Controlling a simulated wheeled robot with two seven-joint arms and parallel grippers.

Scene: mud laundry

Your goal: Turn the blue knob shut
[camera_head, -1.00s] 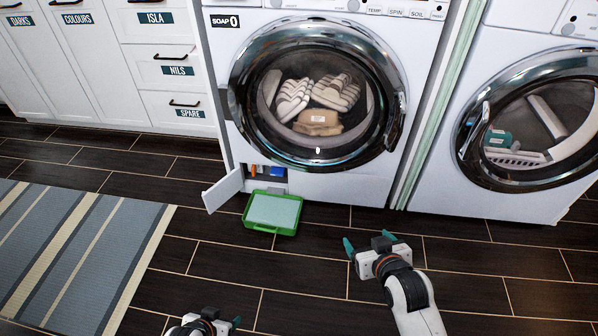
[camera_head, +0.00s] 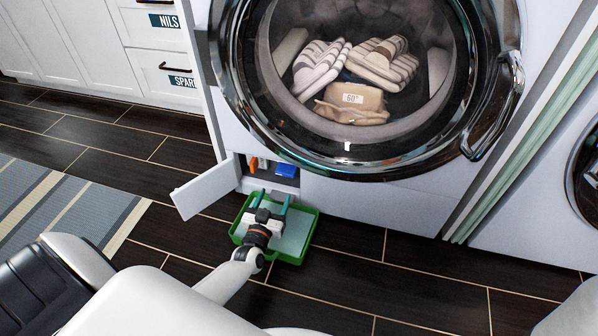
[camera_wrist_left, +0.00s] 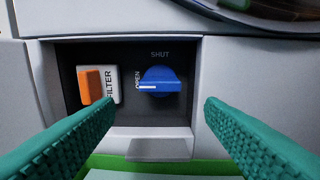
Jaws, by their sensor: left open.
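The blue knob (camera_wrist_left: 160,80) sits in a dark recess low on the front of the washer; its white mark points left at the word OPEN, and SHUT is printed above it. It also shows in the head view (camera_head: 287,169). My left gripper (camera_head: 271,196) is open above the green tray, just in front of the recess. In the left wrist view its teal fingers (camera_wrist_left: 160,108) stand apart to either side, with the knob beyond and between them, not touched. My right gripper is not in view.
An orange tab by a FILTER label (camera_wrist_left: 91,86) is left of the knob. The small hatch door (camera_head: 207,187) hangs open to the left. A green tray (camera_head: 309,232) with liquid lies on the floor below. The round washer door (camera_head: 236,88) is shut above.

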